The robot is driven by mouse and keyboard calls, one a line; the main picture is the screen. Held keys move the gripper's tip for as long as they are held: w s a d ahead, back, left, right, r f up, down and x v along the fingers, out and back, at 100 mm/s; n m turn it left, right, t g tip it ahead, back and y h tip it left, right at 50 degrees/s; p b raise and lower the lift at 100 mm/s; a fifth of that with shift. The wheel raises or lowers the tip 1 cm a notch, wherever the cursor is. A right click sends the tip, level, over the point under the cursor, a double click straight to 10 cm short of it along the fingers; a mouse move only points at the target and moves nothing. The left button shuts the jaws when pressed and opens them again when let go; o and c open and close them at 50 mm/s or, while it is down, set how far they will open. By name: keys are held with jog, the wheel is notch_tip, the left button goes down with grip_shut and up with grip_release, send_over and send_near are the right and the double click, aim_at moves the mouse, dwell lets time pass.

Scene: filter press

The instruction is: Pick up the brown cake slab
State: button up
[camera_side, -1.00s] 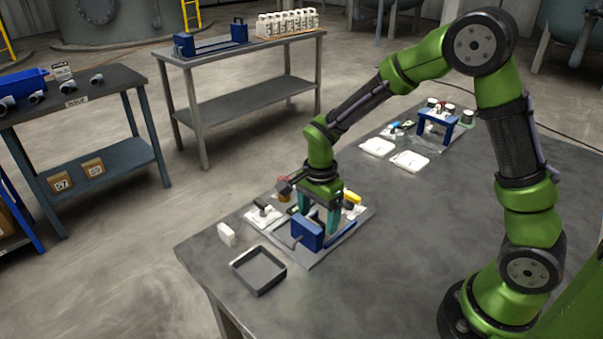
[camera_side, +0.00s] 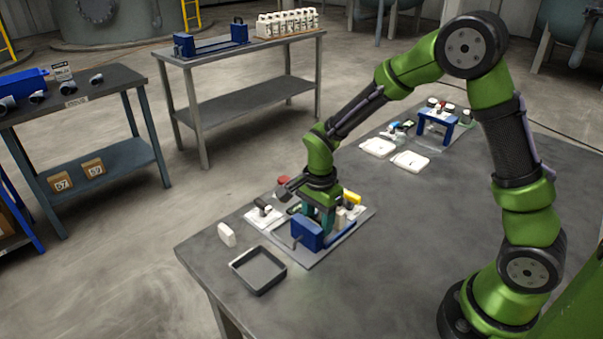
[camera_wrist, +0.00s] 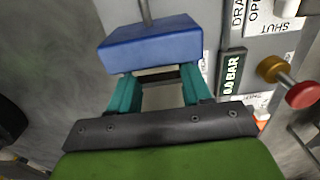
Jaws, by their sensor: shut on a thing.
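My gripper (camera_side: 322,224) points down into the small press behind its blue block (camera_side: 307,233) in the side view. In the wrist view, the teal fingers of my gripper (camera_wrist: 158,80) stand on either side of a narrow, dull brownish slab, the cake slab (camera_wrist: 157,72), close to the blue block (camera_wrist: 152,44). The fingers are shut on it. Only a thin strip of the slab shows there. In the side view the slab is hidden behind the fingers and the blue block.
A gauge panel with a red knob (camera_wrist: 304,95) is right of the fingers in the wrist view. The table's middle is clear.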

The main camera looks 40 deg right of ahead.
jog(key=shift+s, duration=0.1)
notch_tip(320, 180, up, 4)
jog(key=shift+f, duration=0.2)
jog(key=s+d+r, duration=0.1)
jog(key=s, duration=1.4)
jog(key=w+a, duration=0.2)
jog(key=a, duration=0.8)
jog(key=w+a, duration=0.2)
jog(key=w, duration=0.2)
jog(key=w+a+f, duration=0.1)
jog(key=w+a, duration=0.1)
jog(key=w, duration=0.3)
jog(key=w+a, duration=0.2)
jog(key=w, duration=0.3)
jog(key=shift+a+f, duration=0.2)
jog(key=shift+a, duration=0.1)
jog(key=shift+w+a+f, duration=0.1)
jog(key=shift+w+a, duration=0.05)
jog(key=shift+w, duration=0.25)
jog(key=shift+s+f, duration=0.1)
jog(key=shift+f, duration=1.6)
